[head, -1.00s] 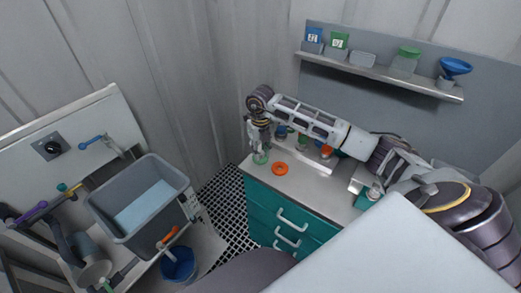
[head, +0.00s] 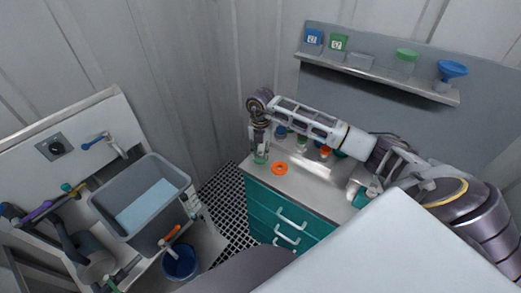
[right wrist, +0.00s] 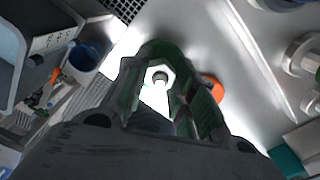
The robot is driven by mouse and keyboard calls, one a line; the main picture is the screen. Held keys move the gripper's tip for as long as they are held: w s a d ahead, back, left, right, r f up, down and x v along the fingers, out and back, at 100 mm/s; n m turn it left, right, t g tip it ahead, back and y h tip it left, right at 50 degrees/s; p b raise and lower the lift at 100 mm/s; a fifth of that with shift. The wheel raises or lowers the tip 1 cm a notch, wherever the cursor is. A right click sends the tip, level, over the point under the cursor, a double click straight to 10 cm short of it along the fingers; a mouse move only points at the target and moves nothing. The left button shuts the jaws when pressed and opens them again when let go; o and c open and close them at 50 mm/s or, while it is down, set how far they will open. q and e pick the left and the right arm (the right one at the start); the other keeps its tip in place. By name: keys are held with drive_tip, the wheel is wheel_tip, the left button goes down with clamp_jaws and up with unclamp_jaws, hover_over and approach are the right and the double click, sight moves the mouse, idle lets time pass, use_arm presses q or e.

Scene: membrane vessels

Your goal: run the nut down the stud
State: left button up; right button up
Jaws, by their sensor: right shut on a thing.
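My right gripper (head: 260,156) points down over the near left corner of the bench top. It is shut on a green ring-shaped nut (head: 261,160). In the right wrist view the nut (right wrist: 163,48) shows as a dark green arch between the fingers (right wrist: 160,100). The pale round end of the stud (right wrist: 160,77) shows inside the nut's opening. How far the nut sits down the stud cannot be told. My left gripper is not in view.
An orange ring (head: 280,169) lies on the bench (head: 305,182) just right of the gripper. Small coloured vessels stand behind my right forearm. A grey basin (head: 172,232) and a blue bucket (head: 180,262) are at the left. A wall shelf (head: 385,79) holds containers.

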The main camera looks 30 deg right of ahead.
sight(261, 151)
drive_tip(key=o, duration=0.6)
drive_tip(key=shift+w+r+m, duration=0.1)
drive_tip(key=shift+m, duration=0.2)
drive_tip(key=shift+c, duration=0.2)
drive_tip(key=o, duration=0.5)
drive_tip(key=shift+r+p, duration=0.55)
drive_tip(key=shift+r, duration=0.2)
drive_tip(key=shift+r+p, duration=0.9)
drive_tip(key=shift+r, duration=0.6)
drive_tip(key=shift+f, duration=0.1)
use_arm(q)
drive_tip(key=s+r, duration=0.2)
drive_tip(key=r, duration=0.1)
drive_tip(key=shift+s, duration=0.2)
